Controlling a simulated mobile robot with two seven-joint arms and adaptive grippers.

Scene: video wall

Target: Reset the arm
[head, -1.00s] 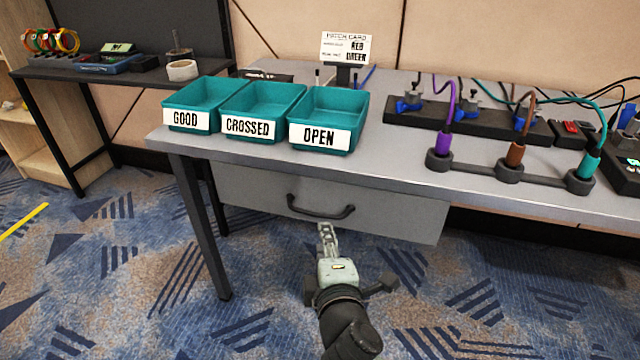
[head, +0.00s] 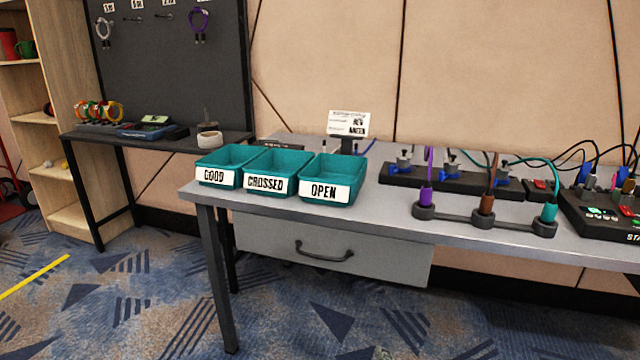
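Neither of my arms clearly shows in the head view now, and no gripper can be made out. A small pale patch shows at the bottom edge, too little of it to identify. The grey workbench (head: 400,216) stands ahead with its drawer (head: 385,262), whose dark handle (head: 324,252) faces me. The drawer front looks closed, though I cannot be sure it is fully flush.
Teal bins marked GOOD (head: 222,166), CROSSED (head: 270,171) and OPEN (head: 331,180) stand on the bench's left part. A cable holder (head: 482,220) with purple, brown and teal plugs sits right. A dark side table (head: 150,143) and wooden shelf (head: 62,180) stand left. Carpet in front is clear.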

